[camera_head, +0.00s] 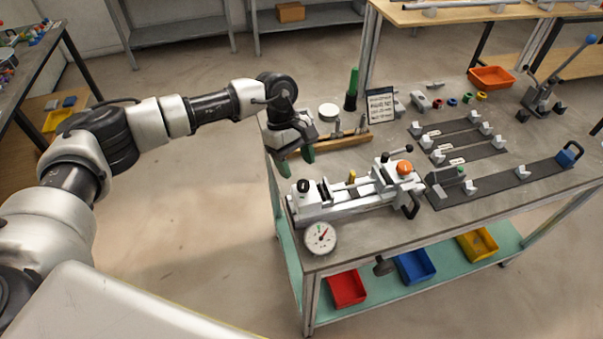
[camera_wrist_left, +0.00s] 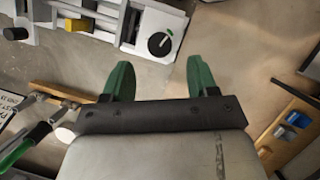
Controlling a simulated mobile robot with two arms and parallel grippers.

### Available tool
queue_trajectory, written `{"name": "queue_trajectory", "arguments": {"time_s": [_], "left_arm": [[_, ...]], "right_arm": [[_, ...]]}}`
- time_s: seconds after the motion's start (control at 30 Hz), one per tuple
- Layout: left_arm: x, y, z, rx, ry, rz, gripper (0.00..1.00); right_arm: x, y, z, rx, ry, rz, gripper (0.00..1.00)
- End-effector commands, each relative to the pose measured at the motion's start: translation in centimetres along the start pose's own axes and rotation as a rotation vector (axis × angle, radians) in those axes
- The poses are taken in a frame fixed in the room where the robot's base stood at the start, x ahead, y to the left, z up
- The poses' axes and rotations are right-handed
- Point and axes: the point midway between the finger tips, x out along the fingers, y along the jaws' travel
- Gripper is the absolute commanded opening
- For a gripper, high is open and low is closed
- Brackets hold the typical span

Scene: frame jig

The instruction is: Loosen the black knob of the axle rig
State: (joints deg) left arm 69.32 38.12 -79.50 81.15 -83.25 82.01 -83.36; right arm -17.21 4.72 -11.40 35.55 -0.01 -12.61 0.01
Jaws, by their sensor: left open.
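The axle rig (camera_head: 345,198) is a white and grey fixture lying along the near left part of the workbench. Its black knob (camera_head: 303,186) is at the rig's left end. In the left wrist view the black knob (camera_wrist_left: 159,43) is round, with a pale line across it and a small green mark beside it, on a white block. My left gripper (camera_head: 296,161) is open, with green fingers, just behind and above the knob. In the left wrist view the gripper (camera_wrist_left: 158,72) has nothing between its fingers, and the knob shows beyond the fingertips, roughly centred between them. My right gripper is not in view.
An orange knob (camera_head: 404,167) and a black-tipped lever (camera_head: 408,150) are at the rig's right end. A round dial (camera_head: 319,238) sits at the bench's front left corner. A wooden rack (camera_head: 343,141) with tools, a green-handled tool (camera_head: 352,90) and a sign (camera_head: 380,105) stand behind.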

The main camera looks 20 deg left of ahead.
Motion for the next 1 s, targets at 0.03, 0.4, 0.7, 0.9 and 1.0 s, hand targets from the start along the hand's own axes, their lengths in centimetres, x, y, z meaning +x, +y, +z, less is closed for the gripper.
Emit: {"name": "queue_trajectory", "arguments": {"time_s": [0.03, 0.4, 0.7, 0.9, 1.0], "left_arm": [[0.7, 0.0, 0.2, -0.001, -0.002, -0.004, 0.59], [4.7, 0.1, 0.1, 0.000, -0.001, 0.001, 0.59], [4.8, 0.1, 0.1, 0.000, -0.001, 0.002, 0.53], [4.8, 0.1, 0.1, -0.001, -0.002, 0.002, 0.22], [4.8, 0.1, 0.1, -0.001, -0.002, 0.002, 0.10]], "right_arm": [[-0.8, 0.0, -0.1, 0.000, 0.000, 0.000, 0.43], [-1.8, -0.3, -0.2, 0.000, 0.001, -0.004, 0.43], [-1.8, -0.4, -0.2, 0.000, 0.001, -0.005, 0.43], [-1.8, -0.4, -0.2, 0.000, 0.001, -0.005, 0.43], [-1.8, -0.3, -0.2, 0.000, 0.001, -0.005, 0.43]]}}
